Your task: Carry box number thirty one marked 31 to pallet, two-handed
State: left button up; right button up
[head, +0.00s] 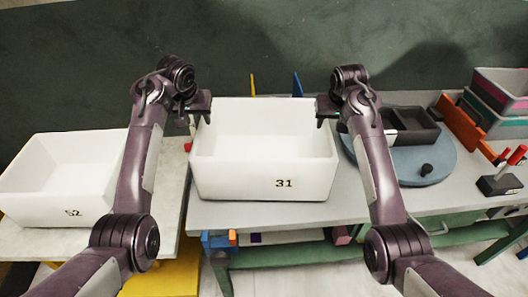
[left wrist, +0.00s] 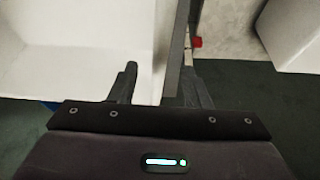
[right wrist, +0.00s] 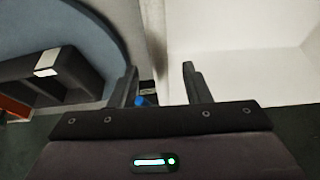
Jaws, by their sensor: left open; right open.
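The white open box marked 31 (head: 245,180) stands upright on the grey table and looks empty inside. My left gripper (head: 200,107) is at its left wall near the back corner. In the left wrist view, the open fingers (left wrist: 160,85) stand on either side of the box's wall (left wrist: 160,45). My right gripper (head: 326,109) is at its right wall near the back corner. In the right wrist view, the open fingers (right wrist: 160,88) are around the wall of the box (right wrist: 240,60), with no clear grip on it. I cannot make out a pallet.
A second white box (head: 60,180) with a number like 52 stands to the left on a pale surface. A round blue-grey disc (head: 430,165) with a dark tray (head: 410,125) lies close right of box 31. Further right are stacked bins (head: 495,100) and red-handled tools (head: 505,175).

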aim_at(200, 126)
pick_arm(q)
jog(key=x, duration=0.8)
pick_arm(e)
jog(key=x, duration=0.8)
pick_arm(q)
jog(key=shift+c, duration=0.2)
pick_arm(e)
jog(key=shift+c, duration=0.2)
pick_arm(q)
grip_shut()
pick_arm(e)
grip_shut()
